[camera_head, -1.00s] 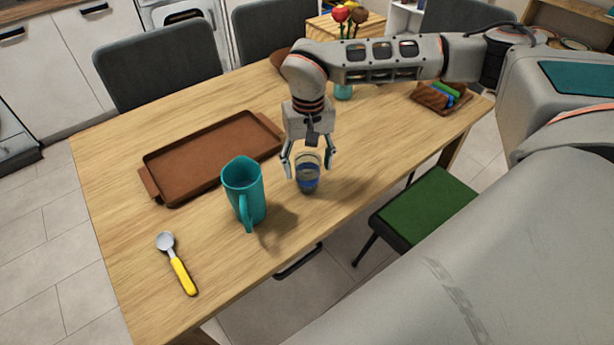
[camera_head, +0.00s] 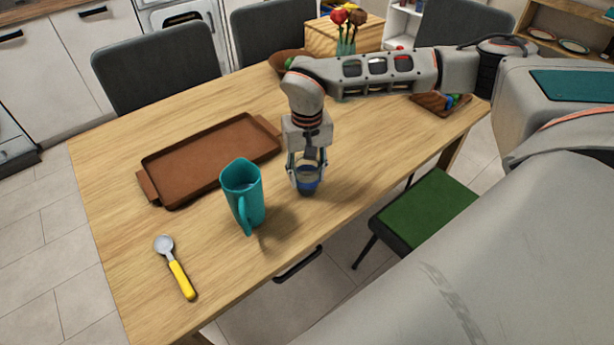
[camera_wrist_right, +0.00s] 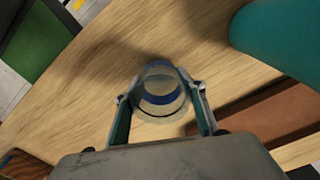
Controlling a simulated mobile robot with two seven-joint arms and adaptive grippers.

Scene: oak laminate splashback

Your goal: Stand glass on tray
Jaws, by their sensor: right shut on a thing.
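The glass (camera_head: 308,179) is clear with a blue band low on it and stands upright on the table, right of the teal jug. My right gripper (camera_head: 306,168) is above it with its fingers shut on its sides. In the right wrist view the glass (camera_wrist_right: 160,92) sits between the two fingertips of the gripper (camera_wrist_right: 160,98). The brown tray (camera_head: 153,160) lies on the table to the left, behind the jug; it looks empty. A corner of the tray (camera_wrist_right: 262,112) shows in the right wrist view. My left gripper is not in view.
The teal jug (camera_head: 242,192) stands between the glass and the tray's near side, and shows in the right wrist view (camera_wrist_right: 275,35). A yellow-handled spoon (camera_head: 179,273) lies at the front left. A flower vase, a bowl (camera_head: 290,60) and a small wooden tray (camera_head: 430,102) are farther back.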

